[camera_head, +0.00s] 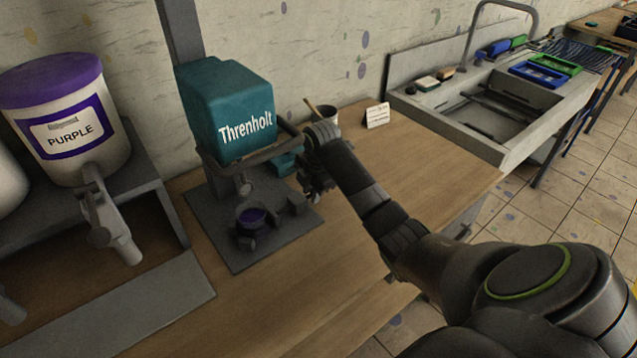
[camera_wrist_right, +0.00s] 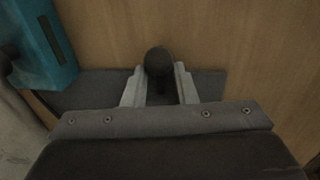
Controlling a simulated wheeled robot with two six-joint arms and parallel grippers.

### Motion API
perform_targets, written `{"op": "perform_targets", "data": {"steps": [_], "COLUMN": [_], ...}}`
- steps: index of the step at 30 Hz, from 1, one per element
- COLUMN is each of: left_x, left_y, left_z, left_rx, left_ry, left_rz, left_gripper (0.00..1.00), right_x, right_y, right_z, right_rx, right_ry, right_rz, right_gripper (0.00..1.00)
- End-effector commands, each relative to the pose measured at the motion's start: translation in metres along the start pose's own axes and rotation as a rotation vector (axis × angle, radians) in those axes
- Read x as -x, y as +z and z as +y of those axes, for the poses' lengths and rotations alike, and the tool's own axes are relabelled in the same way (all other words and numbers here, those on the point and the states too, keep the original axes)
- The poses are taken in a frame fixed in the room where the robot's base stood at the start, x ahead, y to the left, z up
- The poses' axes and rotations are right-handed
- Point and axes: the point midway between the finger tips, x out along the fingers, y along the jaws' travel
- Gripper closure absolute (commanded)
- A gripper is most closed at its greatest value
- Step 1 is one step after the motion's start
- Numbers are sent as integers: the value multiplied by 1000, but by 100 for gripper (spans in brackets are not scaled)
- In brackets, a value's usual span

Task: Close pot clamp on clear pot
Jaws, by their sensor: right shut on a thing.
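The clear pot (camera_head: 251,214) holds purple ink and sits on the dark base plate (camera_head: 236,258) of the teal Threnholt machine (camera_head: 230,112). Grey clamp parts (camera_head: 246,241) stand at the pot's front, and another grey block (camera_head: 294,206) is to its right. Whether the clamp touches the pot is too small to tell. My right gripper (camera_head: 308,186) is at the machine's right side, right of the pot. In the right wrist view, its fingers (camera_wrist_right: 159,88) are shut on a dark round knob (camera_wrist_right: 158,62). What the knob joins is hidden. My left gripper is out of view.
A purple-lidded dispenser (camera_head: 66,118) with a grey tap stands on a shelf at left. A dark cup (camera_head: 326,113) with a stick and a small white card (camera_head: 377,115) stand behind my right arm. A sink (camera_head: 480,115) is at the back right. The wooden table (camera_head: 415,150) is clear between.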

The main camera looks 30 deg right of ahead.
Motion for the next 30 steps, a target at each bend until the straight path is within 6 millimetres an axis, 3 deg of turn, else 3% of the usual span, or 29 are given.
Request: {"op": "perform_targets", "data": {"steps": [8,9,14,23,30], "left_x": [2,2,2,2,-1], "left_y": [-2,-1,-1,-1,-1], "left_z": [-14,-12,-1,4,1], "left_rx": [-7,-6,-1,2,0], "left_ry": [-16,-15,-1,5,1], "left_rz": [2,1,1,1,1], "left_gripper": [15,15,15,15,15], "right_x": [0,0,0,2,34], "right_y": [-4,-4,-3,-2,-2], "right_z": [0,0,0,0,1], "right_rx": [1,1,1,0,2], "right_ry": [-2,-1,-2,-1,3], "right_rz": [2,2,0,-2,-5], "right_gripper": [100,74,55,55,55]}}
